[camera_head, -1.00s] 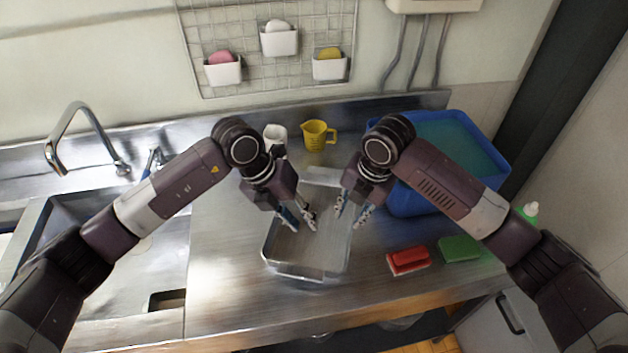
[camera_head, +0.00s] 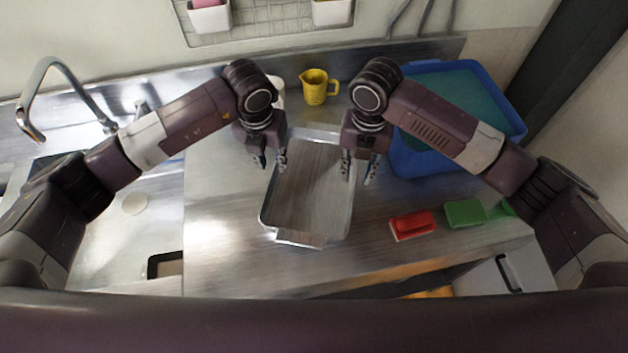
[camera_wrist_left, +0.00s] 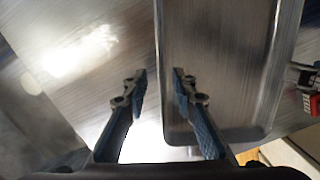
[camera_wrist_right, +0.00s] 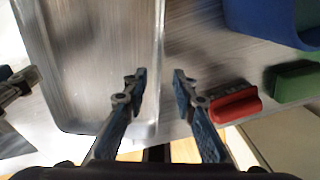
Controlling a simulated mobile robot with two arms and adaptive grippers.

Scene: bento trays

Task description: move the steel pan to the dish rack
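The steel pan (camera_head: 306,240) is a shallow rectangular tray on the metal counter, long side running front to back. My left gripper (camera_head: 270,166) is open at its left long side, toward the back. In the left wrist view the left gripper (camera_wrist_left: 160,80) has its fingers on either side of the pan's wall (camera_wrist_left: 161,60), without visible contact. My right gripper (camera_head: 359,180) is open at the right long side. In the right wrist view the right gripper (camera_wrist_right: 157,82) has its fingers on either side of the pan's wall (camera_wrist_right: 159,50). No dish rack is recognizable.
A yellow measuring cup (camera_head: 318,86) stands behind the pan. A blue tub (camera_head: 500,92) is at the back right. A red brush or sponge (camera_head: 412,225) and a green one (camera_head: 464,213) lie to the right. The sink and faucet (camera_head: 36,100) are at the left.

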